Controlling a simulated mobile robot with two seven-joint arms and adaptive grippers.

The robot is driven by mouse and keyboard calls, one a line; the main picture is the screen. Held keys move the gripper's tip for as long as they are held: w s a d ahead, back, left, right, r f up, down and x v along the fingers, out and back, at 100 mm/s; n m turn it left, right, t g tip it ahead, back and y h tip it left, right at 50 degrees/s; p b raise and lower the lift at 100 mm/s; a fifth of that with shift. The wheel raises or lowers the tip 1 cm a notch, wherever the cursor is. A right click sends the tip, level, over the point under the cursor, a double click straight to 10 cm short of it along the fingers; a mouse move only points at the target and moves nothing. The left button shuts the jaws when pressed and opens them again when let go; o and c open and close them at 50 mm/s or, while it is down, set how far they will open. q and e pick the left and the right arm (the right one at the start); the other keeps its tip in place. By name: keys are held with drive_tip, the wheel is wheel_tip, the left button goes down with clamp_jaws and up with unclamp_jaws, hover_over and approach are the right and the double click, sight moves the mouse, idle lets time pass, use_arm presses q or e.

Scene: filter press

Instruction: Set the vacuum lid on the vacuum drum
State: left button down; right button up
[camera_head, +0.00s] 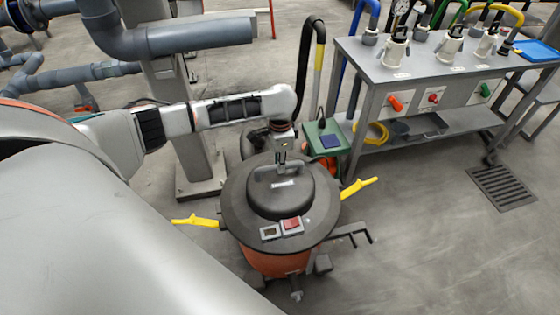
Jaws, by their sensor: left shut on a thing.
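The vacuum lid (240,208) is a dark grey disc with a raised dome, a red switch and a top handle. It is over the orange vacuum drum (270,262) in the middle of the camera_head view. The lid covers the drum's mouth and looks about level; I cannot tell whether it rests on the rim or hangs just above it. My left gripper (282,157) comes down from above and is shut on the lid's handle; its fingertips are partly hard to make out. Yellow latches (195,221) stick outward at the drum's left and right sides. My right gripper is not in view.
A metal cart (440,68) with several hose fittings stands at the upper right. A green box (325,139) is on the floor behind the drum. A grey column (190,150) stands behind left. A dark bracket (350,233) juts out right of the drum. Floor at lower right is clear.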

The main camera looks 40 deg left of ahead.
use_arm(q)
drive_tip(key=shift+w+r, duration=0.1)
drive_tip(key=shift+w, duration=0.05)
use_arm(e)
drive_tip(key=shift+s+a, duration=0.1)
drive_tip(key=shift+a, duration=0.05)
use_arm(q)
drive_tip(key=c, duration=1.8)
unclamp_jaws()
drive_tip(key=shift+c, duration=0.2)
drive_tip(key=shift+s+f, duration=0.25)
wheel_tip(320, 180, up, 12)
drive_tip(key=shift+r, duration=0.2)
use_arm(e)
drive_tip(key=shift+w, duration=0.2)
